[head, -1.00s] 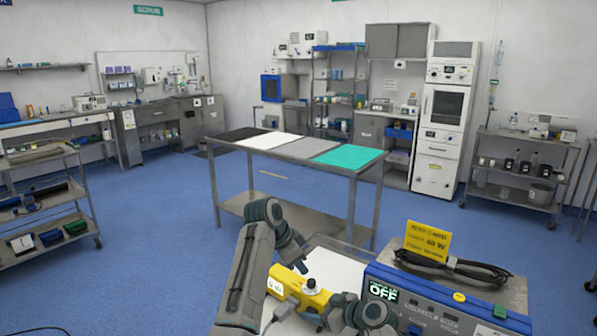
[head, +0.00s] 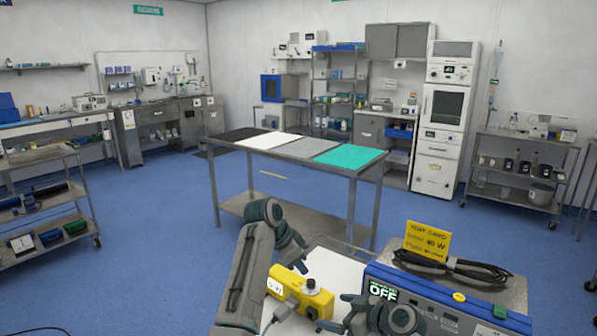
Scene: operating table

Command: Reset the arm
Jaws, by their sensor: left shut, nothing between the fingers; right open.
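My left arm rises from the bottom and bends over at its top. Its gripper (head: 301,262) points down, shut and empty, just above the yellow box and partly hidden by the wrist. My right gripper (head: 338,312) is low at the bottom middle, open and empty, its fingers pointing left beside the yellow box. The yellow box (head: 289,279) has a knob on top, a small white label and a grey plug at its front. It sits on a white surface (head: 343,272).
A blue unit (head: 440,308) with a display reading OFF stands at the lower right. Behind it are a coiled black cable (head: 455,268) and a yellow card (head: 427,239) marked 40 W. A steel table (head: 290,172) with coloured mats stands beyond, with open blue floor around it.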

